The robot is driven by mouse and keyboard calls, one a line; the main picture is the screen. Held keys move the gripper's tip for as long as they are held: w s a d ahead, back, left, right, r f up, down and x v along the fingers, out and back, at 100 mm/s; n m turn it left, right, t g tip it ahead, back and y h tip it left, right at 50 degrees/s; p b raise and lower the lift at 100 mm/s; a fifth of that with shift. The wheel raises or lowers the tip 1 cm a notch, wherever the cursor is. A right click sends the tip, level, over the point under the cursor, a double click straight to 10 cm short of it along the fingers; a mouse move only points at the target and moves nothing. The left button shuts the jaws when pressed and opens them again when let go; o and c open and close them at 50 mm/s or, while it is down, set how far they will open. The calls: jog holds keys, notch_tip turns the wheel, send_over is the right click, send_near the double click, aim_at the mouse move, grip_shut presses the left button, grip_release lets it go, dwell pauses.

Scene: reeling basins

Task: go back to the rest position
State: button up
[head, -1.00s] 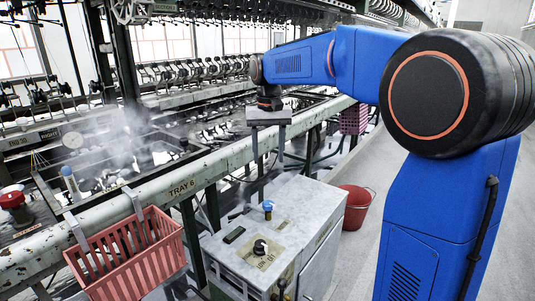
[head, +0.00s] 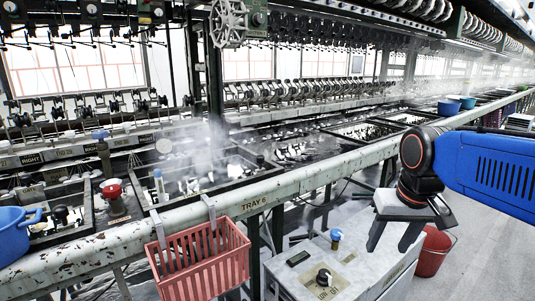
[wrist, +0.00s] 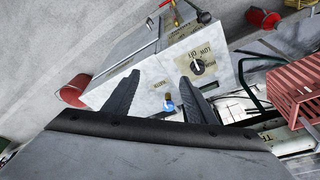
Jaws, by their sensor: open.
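My gripper (head: 393,238) hangs at the right of the head view with its two fingers pointing down. It is open, with nothing between the fingers. It is above the right side of the grey control box (head: 318,262), apart from it as far as I can tell. In the wrist view the two dark fingers (wrist: 155,95) are spread wide over the box top (wrist: 172,72). A black knob (wrist: 197,67) and a blue-capped button (wrist: 168,103) show there.
The steel rail marked TRAY 6 (head: 150,232) runs across in front of the steaming basins. A pink basket (head: 205,265) hangs on it. A red bucket (head: 433,252) stands on the floor behind my gripper. A blue tub (head: 12,236) is at the left edge. Grey floor is clear at right.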

jog(key=s+d+f+t, duration=0.1)
jog(key=s+f, duration=0.7)
jog(key=s, duration=0.3)
jog(key=shift+d+f+n+t, duration=0.2)
jog(key=shift+n+t, duration=0.2)
jog(key=shift+s, duration=0.1)
